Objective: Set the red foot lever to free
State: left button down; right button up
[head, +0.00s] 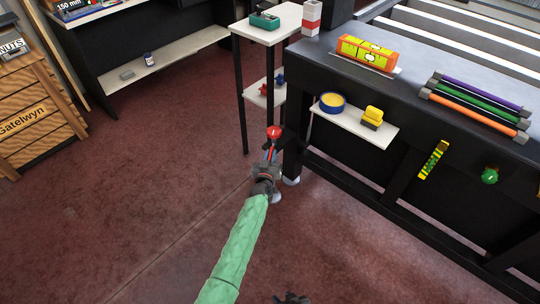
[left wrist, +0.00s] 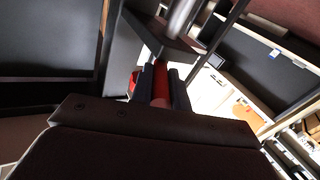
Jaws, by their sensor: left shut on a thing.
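The red foot lever (head: 274,132) stands by the near corner leg of the dark table, its round red knob on top. My left gripper (head: 269,160), on the green-sleeved arm, is at the lever just below the knob. In the left wrist view the red lever (left wrist: 160,84) lies between the two dark fingers of the left gripper (left wrist: 163,78), which are shut on it. The lever's lower end is hidden behind the gripper, and its setting cannot be read. My right gripper (head: 291,299) only just shows at the bottom edge, and its fingers cannot be made out.
The dark table (head: 325,66) fills the right, with a small shelf (head: 345,122) on its side. A white side stand (head: 268,32) is behind the lever. A wooden crate (head: 35,115) stands far left. The red floor left of my arm is clear.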

dwell(0.5)
pick_arm(q)
jog(key=c, duration=1.3)
grip_release()
jog(key=shift+c, duration=0.2)
jog(key=p+v, duration=0.1)
jog(key=v, duration=0.6)
jog(key=shift+s, duration=0.45)
